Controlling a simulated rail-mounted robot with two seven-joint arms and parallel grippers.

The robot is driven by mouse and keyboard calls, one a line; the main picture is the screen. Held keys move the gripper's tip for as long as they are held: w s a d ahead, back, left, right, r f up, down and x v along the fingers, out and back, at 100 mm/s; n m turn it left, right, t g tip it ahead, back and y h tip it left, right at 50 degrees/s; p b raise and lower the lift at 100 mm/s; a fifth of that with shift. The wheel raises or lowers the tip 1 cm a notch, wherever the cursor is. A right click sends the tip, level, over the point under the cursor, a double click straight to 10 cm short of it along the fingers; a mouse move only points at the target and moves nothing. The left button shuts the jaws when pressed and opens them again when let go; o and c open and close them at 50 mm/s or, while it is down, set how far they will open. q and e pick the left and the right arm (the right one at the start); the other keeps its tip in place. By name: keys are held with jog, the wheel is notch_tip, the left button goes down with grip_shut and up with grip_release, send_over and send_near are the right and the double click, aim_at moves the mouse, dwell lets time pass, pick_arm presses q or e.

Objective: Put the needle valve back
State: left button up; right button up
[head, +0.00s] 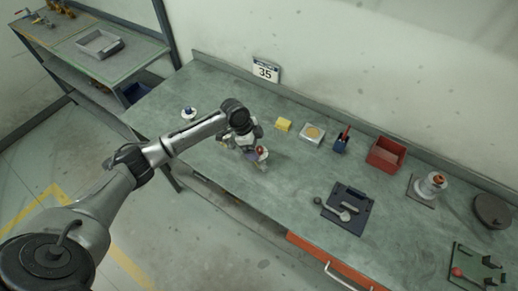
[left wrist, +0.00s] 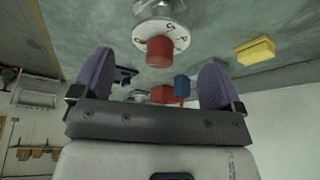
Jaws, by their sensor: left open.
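A small valve with a red knob (left wrist: 159,52) and a white marked dial (left wrist: 160,32) shows in the left wrist view, beyond and between the fingertips. I see no contact. The gripper partly hides the valve's body in the head view. My right gripper is not in view.
A yellow block (head: 283,125), a white tray (head: 312,133), a blue holder (head: 341,145) and a red bin (head: 386,154) line the bench's back. A dark blue tray (head: 358,222) holds metal parts. Bench between is clear.

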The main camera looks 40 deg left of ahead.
pick_arm(q)
jog(key=v, duration=0.8)
jog(key=s+d+f+n, duration=0.2)
jog(key=s+d+f, duration=1)
jog(key=s+d, duration=0.4)
jog(key=s+r+n+t+y, duration=0.1)
jog(key=s+n+y, duration=0.2)
jog(key=s+n, duration=0.4)
jog(key=s, duration=0.8)
jog(key=shift+r+n+y, duration=0.25)
jog(key=shift+n+y, duration=0.05)
jog(key=shift+n, duration=0.1)
jog(key=shift+d, duration=0.15)
notch_tip(320, 180, up, 20)
jog(key=p, duration=1.9)
jog(key=shift+p, duration=0.4)
jog(key=shift+f, duration=0.1)
